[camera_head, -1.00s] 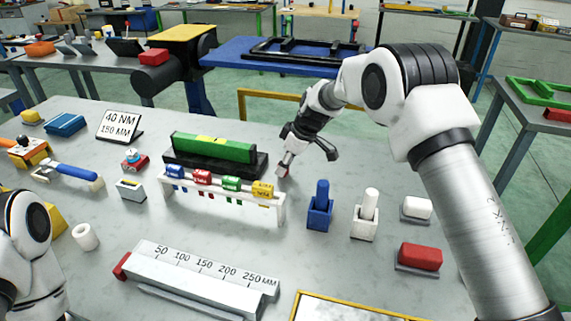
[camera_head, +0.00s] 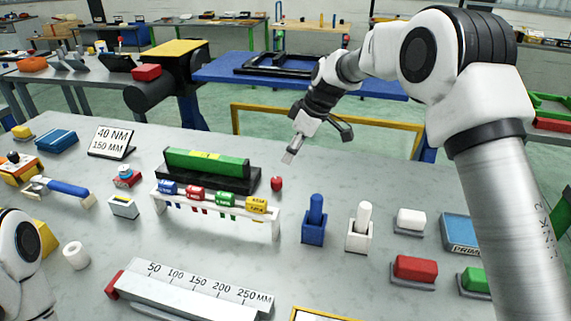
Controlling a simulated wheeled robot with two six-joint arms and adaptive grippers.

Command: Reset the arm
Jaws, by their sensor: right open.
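My right gripper (camera_head: 291,150) is open and empty above the back of the grey workbench (camera_head: 330,160). It hangs at the end of the right arm, tilted down to the left. A small red piece (camera_head: 276,184) stands on the bench below it, apart from the fingers. My left arm shows only in part at the lower left edge. The left gripper is out of view.
A white rack (camera_head: 215,209) holds coloured tags before a green bar (camera_head: 207,163) on a black base. Blue (camera_head: 314,228) and white (camera_head: 359,235) holders stand to the right. A ruler block (camera_head: 190,290) lies in front. A sign (camera_head: 111,141) stands back left.

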